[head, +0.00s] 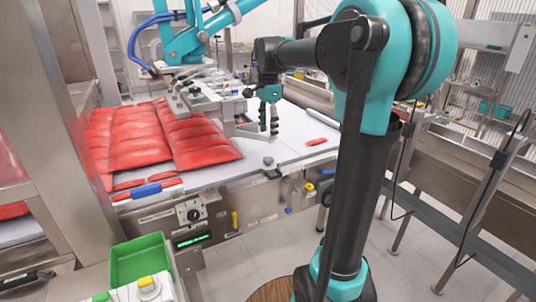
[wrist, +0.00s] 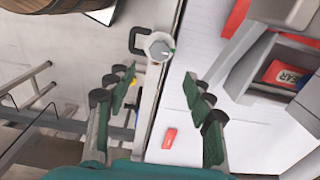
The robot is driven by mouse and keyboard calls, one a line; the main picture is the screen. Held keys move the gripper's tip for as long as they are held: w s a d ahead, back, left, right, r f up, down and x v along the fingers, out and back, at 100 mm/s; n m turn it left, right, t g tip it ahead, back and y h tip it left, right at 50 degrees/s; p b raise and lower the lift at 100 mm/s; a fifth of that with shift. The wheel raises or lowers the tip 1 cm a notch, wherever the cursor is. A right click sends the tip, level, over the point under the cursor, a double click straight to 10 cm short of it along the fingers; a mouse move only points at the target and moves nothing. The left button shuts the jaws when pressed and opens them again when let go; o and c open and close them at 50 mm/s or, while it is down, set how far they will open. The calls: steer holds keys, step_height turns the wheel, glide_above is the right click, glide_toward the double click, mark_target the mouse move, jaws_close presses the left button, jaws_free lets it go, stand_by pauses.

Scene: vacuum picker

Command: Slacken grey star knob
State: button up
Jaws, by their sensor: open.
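A grey knob (head: 268,161) sits at the front edge of the white table in the head view. In the wrist view the knob (wrist: 159,47) shows from above as a pale round cap on the rail, beside a black handle. The knob lies beyond the fingertips, toward the top of the picture.
A small red pack (head: 317,142) lies on the table (head: 290,123). Rows of red packs (head: 209,146) fill the left side, under a teal picker arm (head: 231,12) with a metal head (head: 196,99). A control dial (head: 193,214) and green bin (head: 140,262) are at front left.

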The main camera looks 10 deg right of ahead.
mark_target(268, 158)
step_height(268, 158, down, 10)
stand_by(0.4)
steer(key=c, duration=1.2)
steer(key=shift+o, duration=0.2)
